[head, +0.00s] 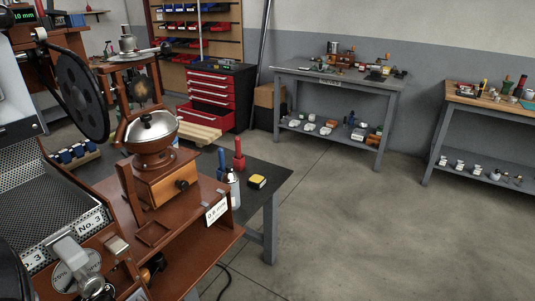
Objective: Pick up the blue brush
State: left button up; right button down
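A slim blue upright item (222,162), which looks like the blue brush, stands on the dark table (268,178) just behind the wooden grinder stand. Its lower part is partly hidden, and its bristles cannot be made out. A red upright item (239,155) stands close to its right. A white bottle (233,188) stands in front of them. Neither of my grippers can be made out in the head view.
A grinder with a metal dome (152,125) and a roaster with a perforated tray (60,195) fill the left foreground. A yellow-and-black block (257,182) lies on the dark table. Grey workbenches (385,84) stand behind. The floor (370,230) at right is clear.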

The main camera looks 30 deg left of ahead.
aim_at(220, 150)
jog(key=i+l, duration=0.1)
jog(key=i, duration=1.3)
jog(key=i+u, duration=0.3)
jog(key=i, duration=0.3)
jog(key=i+l+u, duration=0.15)
jog(key=i+u, duration=0.2)
jog(key=i, duration=0.3)
